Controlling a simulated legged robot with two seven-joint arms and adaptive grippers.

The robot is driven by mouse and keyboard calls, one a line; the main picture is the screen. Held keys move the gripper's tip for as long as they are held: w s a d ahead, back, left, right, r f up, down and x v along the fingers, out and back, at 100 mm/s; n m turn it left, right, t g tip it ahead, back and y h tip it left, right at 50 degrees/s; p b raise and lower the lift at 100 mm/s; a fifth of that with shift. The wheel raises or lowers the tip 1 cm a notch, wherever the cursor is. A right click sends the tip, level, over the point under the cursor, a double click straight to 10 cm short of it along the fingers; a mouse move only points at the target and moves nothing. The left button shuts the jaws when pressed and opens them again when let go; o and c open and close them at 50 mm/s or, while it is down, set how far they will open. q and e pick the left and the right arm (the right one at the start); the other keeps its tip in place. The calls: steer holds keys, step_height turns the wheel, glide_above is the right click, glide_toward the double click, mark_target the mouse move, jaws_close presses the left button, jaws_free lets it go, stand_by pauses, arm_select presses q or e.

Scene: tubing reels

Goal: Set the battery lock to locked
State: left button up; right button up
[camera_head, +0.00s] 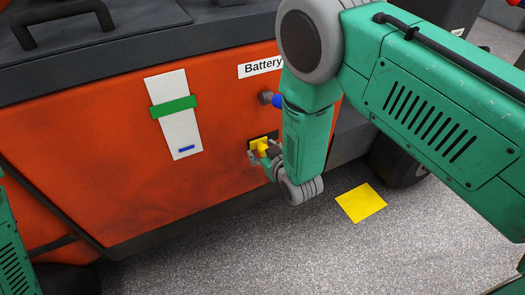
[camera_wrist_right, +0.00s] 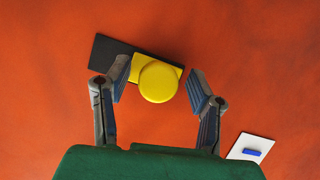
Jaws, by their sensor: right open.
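The battery lock is a round yellow knob (camera_wrist_right: 158,82) with a yellow bar on a black plate (camera_wrist_right: 112,55), fixed to the orange machine side. In the head view the yellow knob (camera_head: 262,144) sits below the "Battery" label (camera_head: 261,67), which my right arm partly covers. My right gripper (camera_wrist_right: 160,88) is open, with one finger on each side of the knob. Gaps show between the knob and the fingers in the wrist view; I cannot tell the depth. In the head view my right gripper (camera_head: 265,158) is partly hidden by its wrist. My left gripper is out of view.
A blue part (camera_head: 277,100) on a grey mount sticks out above the lock, close to my right forearm. A white panel (camera_head: 173,98) with a green band and blue mark is to the left. A yellow square (camera_head: 361,203) lies on the grey floor, near a black wheel (camera_head: 402,168).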

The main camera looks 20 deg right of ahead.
steer(key=shift+d, duration=0.15)
jaws_close()
steer(key=shift+w+d, duration=0.2)
steer(key=shift+d, duration=0.9)
steer(key=shift+w+d, duration=0.15)
steer(key=shift+d, duration=0.95)
jaws_free()
steer(key=shift+s, duration=0.1)
steer(key=v, duration=1.1)
steer(key=shift+s+d, duration=0.15)
steer(key=shift+s, duration=0.2)
